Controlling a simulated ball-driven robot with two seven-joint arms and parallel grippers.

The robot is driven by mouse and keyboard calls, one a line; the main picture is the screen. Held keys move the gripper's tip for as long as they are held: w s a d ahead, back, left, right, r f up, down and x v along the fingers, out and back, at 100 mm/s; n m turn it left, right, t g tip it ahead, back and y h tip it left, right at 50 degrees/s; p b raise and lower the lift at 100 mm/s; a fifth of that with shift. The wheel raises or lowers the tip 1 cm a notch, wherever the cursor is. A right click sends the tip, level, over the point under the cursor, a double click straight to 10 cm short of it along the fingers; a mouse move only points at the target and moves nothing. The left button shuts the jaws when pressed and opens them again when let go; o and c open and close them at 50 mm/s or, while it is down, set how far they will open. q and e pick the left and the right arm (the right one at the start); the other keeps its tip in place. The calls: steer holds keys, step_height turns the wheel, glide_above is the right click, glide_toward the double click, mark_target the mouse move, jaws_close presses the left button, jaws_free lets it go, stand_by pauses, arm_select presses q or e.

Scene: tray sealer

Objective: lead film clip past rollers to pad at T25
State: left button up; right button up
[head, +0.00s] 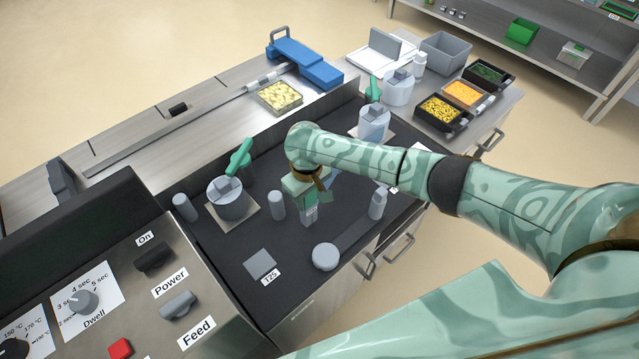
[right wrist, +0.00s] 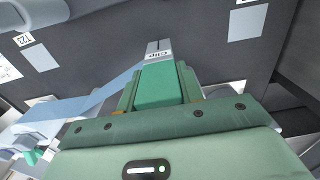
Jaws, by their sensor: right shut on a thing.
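My right gripper (head: 311,208) is shut on the small grey clip (head: 310,217), held low over the dark deck. In the right wrist view the clip (right wrist: 158,50), with its "clip" label, sticks out of the green jaws. A bluish clear film (right wrist: 100,102) runs from it to the lower left. The T25 pad (head: 260,263) is a grey square on the deck, left of and nearer than the gripper, apart from the clip. A grey upright roller (head: 277,205) stands just left of the gripper, another (head: 184,208) further left. My left gripper is not in view.
A grey reel (head: 229,199) with a green lever stands behind left; another reel (head: 374,124) stands behind right. A low round grey piece (head: 325,256) lies right of the pad, and a grey bottle-shaped post (head: 378,203) stands right. The control panel (head: 190,270) borders the deck's left.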

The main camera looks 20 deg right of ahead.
steer(key=s+a+p, duration=0.3)
steer(key=a+p, duration=0.1)
steer(key=a, duration=0.7)
steer(key=shift+s, duration=0.35)
steer(key=shift+w+d+f, duration=0.1)
steer(key=shift+d, duration=0.05)
